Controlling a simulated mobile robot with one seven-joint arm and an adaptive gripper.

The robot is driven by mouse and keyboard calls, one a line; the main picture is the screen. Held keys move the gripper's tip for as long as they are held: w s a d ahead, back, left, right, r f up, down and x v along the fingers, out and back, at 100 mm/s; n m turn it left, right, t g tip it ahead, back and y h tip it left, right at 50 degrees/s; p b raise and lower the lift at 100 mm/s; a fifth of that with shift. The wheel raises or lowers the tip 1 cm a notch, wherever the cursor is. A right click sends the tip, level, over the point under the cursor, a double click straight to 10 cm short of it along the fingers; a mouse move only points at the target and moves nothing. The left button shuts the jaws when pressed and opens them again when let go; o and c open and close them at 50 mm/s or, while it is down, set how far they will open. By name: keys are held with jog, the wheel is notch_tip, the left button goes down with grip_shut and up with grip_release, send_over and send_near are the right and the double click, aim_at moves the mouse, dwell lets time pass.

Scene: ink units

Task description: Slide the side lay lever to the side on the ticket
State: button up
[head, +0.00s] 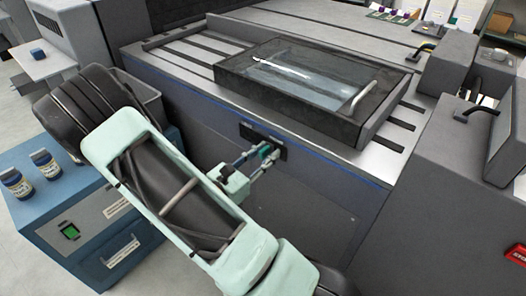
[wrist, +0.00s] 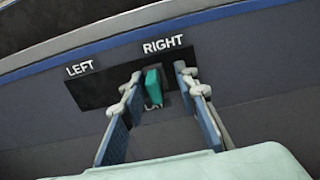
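The side lay lever is a small teal tab (wrist: 153,88) on a black plate (wrist: 97,90) marked LEFT and RIGHT. In the wrist view it stands below the word RIGHT. The plate also shows in the head view (head: 247,131) on the front of the grey press. My gripper (wrist: 160,86) is open, with one finger on each side of the lever and a visible gap to the right finger. Whether the left finger touches the lever I cannot tell. In the head view my gripper (head: 264,160) reaches the plate. I cannot make out a ticket in either view.
The press (head: 290,190) has a dark framed tray with a clear lid (head: 310,75) on top. A grey unit (head: 430,180) with a red label is at the right.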

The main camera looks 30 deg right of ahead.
jog(key=shift+a, duration=0.15)
jog(key=shift+a, duration=0.3)
jog(key=v, duration=1.1)
jog(key=shift+s+a+r, duration=0.1)
jog(key=shift+r, duration=0.05)
